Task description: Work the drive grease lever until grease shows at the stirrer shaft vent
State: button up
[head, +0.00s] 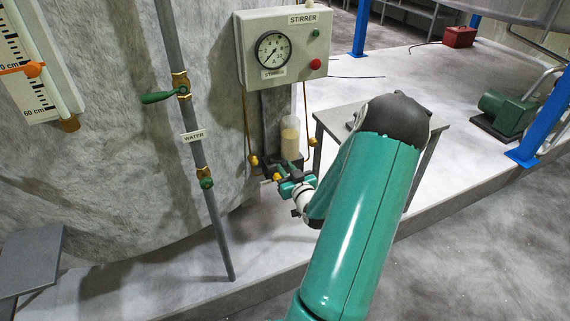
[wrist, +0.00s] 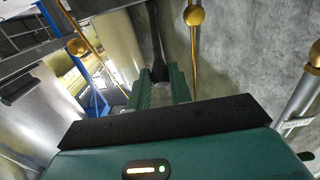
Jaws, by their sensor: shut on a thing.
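My gripper (head: 284,178) is at the greasing unit below the stirrer box; it also shows in the wrist view (wrist: 162,82). There its two green fingers are shut on a dark bar, the grease lever (wrist: 157,45), which runs away between them. In the head view the lever is hard to tell from the fingers and the dark pump block. A clear grease cylinder (head: 290,136) with pale contents stands on the block. Thin copper lines with brass fittings (head: 253,160) hang on either side. I cannot pick out the shaft vent or any grease at it.
The stirrer box (head: 284,48) with gauge and buttons is above the unit. The water pipe (head: 195,130) with green-handled valves stands to the left, before the grey tank (head: 120,180). A small metal table (head: 345,122) is close behind my arm.

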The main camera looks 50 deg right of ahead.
jog(key=shift+w+d+r, duration=0.35)
jog(key=shift+w+r, duration=0.2)
jog(key=shift+r, duration=0.1)
jog(key=shift+w+d+r, duration=0.3)
jog(key=shift+w+r, duration=0.25)
jog(key=shift+r, duration=0.1)
jog(key=shift+w+d+r, duration=0.35)
jog(key=shift+w+r, duration=0.2)
jog(key=shift+r, duration=0.1)
jog(key=shift+w+d+r, duration=0.35)
jog(key=shift+w+d, duration=0.05)
jog(key=shift+w, duration=0.3)
jog(key=shift+w+d+r, duration=0.3)
jog(key=shift+w+d, duration=0.1)
jog(key=shift+w, duration=0.25)
jog(key=shift+w+d+r, duration=0.35)
jog(key=shift+w+d, duration=0.05)
jog(key=shift+w, duration=0.3)
jog(key=o, duration=0.9)
jog(key=shift+s, duration=0.1)
jog(key=v, duration=1.3)
jog(key=shift+s+a+f, duration=0.1)
jog(key=shift+s+a, duration=0.1)
jog(key=shift+s, duration=0.1)
jog(key=shift+w, duration=0.1)
